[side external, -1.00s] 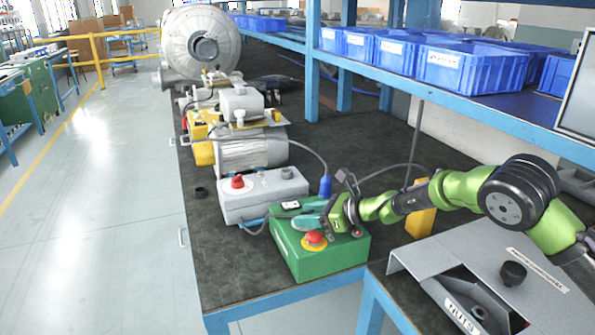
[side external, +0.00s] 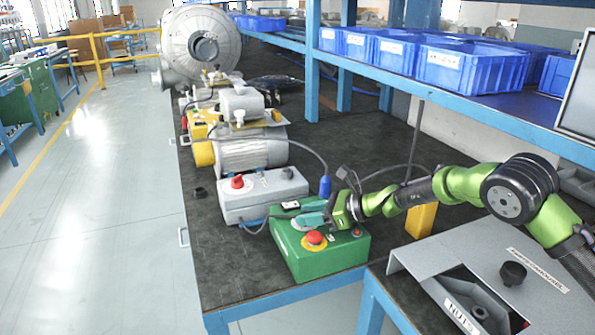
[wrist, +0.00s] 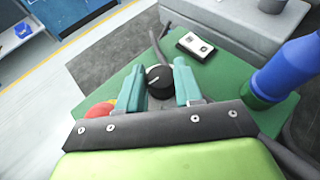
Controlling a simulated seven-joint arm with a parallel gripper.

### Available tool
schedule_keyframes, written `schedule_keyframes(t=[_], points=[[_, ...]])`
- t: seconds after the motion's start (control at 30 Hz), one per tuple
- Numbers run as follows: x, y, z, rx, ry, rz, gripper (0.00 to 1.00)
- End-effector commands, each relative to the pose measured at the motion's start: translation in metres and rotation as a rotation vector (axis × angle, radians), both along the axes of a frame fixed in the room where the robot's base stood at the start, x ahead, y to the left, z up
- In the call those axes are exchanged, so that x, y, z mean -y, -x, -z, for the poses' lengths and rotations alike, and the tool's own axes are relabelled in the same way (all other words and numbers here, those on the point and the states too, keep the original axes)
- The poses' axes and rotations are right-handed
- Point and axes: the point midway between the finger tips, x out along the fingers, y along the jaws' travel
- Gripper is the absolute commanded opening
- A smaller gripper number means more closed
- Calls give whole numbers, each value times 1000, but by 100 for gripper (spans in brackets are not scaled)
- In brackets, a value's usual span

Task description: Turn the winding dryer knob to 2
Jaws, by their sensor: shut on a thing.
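The green control box (side external: 335,258) sits near the front edge of the bench. A black round knob (wrist: 159,76) with a white pointer line is on its top face. My gripper (side external: 312,218) is over the box, its teal fingers shut on the knob. In the wrist view the fingers (wrist: 159,88) stand on either side of the knob. The pointer line slants up to the right in that view. The number marks around the knob are not readable. In the side view the fingers hide the knob.
A red button (side external: 315,239) on a yellow base is beside the knob. A white label plate (wrist: 195,46) and a blue plug (wrist: 285,70) are close by. A grey box (side external: 262,195) with a red knob (side external: 237,182) stands behind. A blue shelf with bins (side external: 470,68) overhangs the right.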

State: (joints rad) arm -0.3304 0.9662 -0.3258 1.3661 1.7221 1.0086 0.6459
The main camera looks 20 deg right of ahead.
Motion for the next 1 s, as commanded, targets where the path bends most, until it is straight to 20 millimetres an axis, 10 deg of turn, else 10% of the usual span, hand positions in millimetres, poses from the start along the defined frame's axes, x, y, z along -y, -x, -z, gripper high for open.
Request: schedule_keyframes(t=[0.47, 1.0], points=[[5, 3, -3, 0, -1, 3, 45], [89, 74, -49, 1, -2, 5, 45]])
